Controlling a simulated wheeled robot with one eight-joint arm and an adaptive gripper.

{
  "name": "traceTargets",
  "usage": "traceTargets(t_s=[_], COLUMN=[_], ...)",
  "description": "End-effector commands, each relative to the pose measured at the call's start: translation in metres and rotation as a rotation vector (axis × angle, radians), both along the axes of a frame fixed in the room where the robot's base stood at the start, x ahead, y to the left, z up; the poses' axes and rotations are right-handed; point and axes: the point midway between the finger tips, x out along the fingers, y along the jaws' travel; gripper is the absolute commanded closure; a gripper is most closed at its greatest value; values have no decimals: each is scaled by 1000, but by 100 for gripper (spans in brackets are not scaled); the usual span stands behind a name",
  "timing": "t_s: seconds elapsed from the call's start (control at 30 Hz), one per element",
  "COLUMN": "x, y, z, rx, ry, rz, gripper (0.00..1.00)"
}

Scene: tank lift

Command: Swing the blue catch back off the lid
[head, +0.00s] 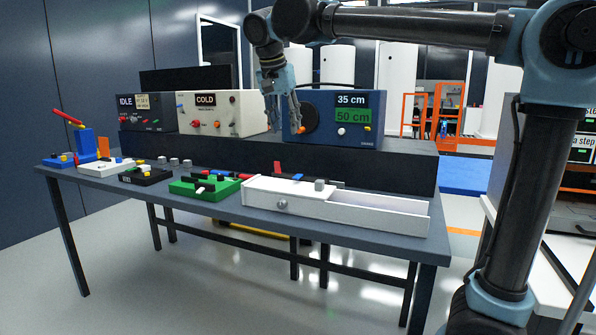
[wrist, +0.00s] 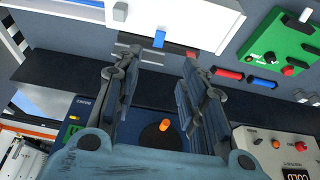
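The white box (head: 355,211) stands at the front right of the table, with a flat white lid (head: 290,188) over its left part. The small blue catch (head: 297,177) is at the lid's back edge. In the wrist view the catch (wrist: 159,38) reaches over the edge of the white lid (wrist: 185,18), beyond my fingertips. My gripper (head: 285,126) hangs above and behind the box, in front of the blue panel. In the wrist view my gripper (wrist: 151,70) has its two fingers well apart, with nothing between them. It does not touch the catch.
A grey block (head: 319,184) sits on the lid. A red piece (head: 277,167) is behind the box. A green switch box (head: 204,187) stands to its left. The blue panel (head: 359,119) and the white COLD panel (head: 221,114) stand on the dark shelf behind.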

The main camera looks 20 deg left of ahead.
Motion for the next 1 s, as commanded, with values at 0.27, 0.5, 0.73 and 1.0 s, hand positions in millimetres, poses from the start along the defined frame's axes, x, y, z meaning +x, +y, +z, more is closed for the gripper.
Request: traceTargets(t_s=[0.27,0.5,0.73,1.0], x=[11,27,42,57], y=[1,0,-2,-3], z=[-30,-69,-107,-144], rx=[1,1,1,0], ry=[0,0,0,0], rz=[1,3,1,2], gripper=[62,62,62,62])
